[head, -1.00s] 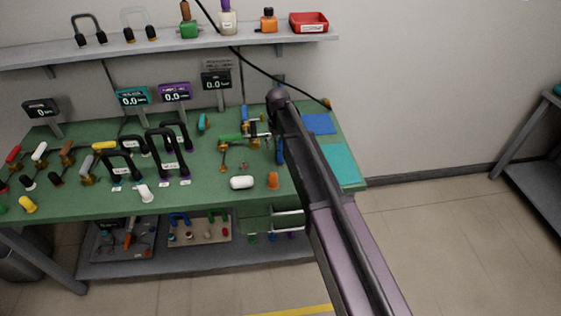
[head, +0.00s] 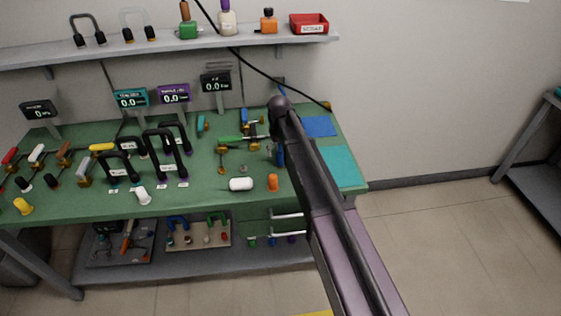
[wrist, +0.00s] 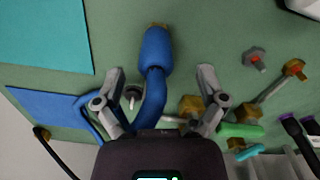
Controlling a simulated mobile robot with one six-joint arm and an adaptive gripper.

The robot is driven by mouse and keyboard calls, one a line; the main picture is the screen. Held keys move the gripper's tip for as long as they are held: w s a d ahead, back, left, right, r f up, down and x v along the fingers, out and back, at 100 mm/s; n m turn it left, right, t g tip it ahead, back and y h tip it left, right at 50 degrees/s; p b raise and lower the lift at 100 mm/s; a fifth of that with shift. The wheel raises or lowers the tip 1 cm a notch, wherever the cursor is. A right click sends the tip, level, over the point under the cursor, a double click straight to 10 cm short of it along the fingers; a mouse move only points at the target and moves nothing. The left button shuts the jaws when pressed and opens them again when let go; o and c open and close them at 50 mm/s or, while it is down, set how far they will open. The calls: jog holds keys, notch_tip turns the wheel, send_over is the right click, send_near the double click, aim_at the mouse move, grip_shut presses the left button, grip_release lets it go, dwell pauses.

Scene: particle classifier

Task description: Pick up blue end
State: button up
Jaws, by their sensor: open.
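The blue end (wrist: 157,52) is a thick blue cylinder with a brass-coloured tip and a narrower blue neck, seen in the wrist view. In the head view a blue piece (head: 281,155) shows just left of my arm and seems to be the same thing. My gripper (wrist: 161,73) is open, with one finger on each side of the blue neck. I see a gap on both sides, and neither fingertip clearly touches it. The lower part of the neck is hidden behind the gripper body. In the head view my arm hides most of the gripper.
A teal mat (wrist: 45,35) and a blue mat (wrist: 50,105) lie beside the gripper on the green bench (head: 80,200). Brass-ended tools (wrist: 192,106) and a green handle (wrist: 240,131) lie close to the right finger. A white cylinder (head: 241,184) and an orange piece (head: 272,182) stand nearer the front.

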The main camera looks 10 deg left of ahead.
aim_at(281, 152)
jog(key=shift+d+f+b, duration=0.25)
jog(key=shift+f+b, duration=0.4)
jog(key=shift+f, duration=0.3)
jog(key=shift+f+b, duration=0.95)
jog(key=c, duration=1.2)
